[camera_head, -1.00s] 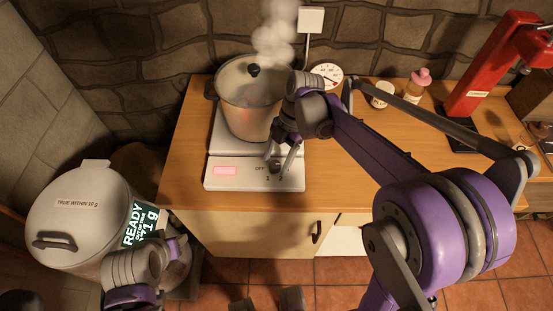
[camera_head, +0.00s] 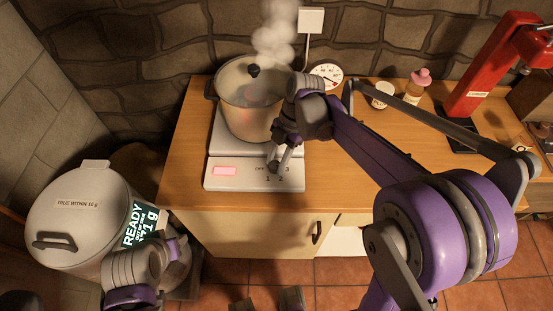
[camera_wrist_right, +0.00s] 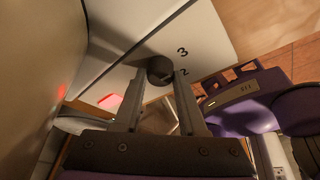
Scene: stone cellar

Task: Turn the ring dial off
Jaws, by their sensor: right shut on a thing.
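The ring dial (camera_wrist_right: 160,70) is a dark round knob on the white front panel of the hotplate (camera_head: 235,184). OFF, 1, 2 and 3 are printed around it. In the wrist view it sits between the two fingertips of my right gripper (camera_wrist_right: 160,76), which is shut on it. In the head view my right gripper (camera_head: 277,163) comes down over the panel and hides most of the dial, so its pointing cannot be read. A pink-red display (camera_head: 224,171) glows at the panel's left. My left gripper (camera_head: 174,252) is low at the left, partly hidden by its wrist.
A steaming lidded pot (camera_head: 250,100) stands on the hotplate just behind my right gripper. A round gauge (camera_head: 326,75), a jar (camera_head: 382,95), a pink-capped bottle (camera_head: 416,87) and a red press (camera_head: 487,75) stand right. A large lidded drum (camera_head: 75,215) stands left.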

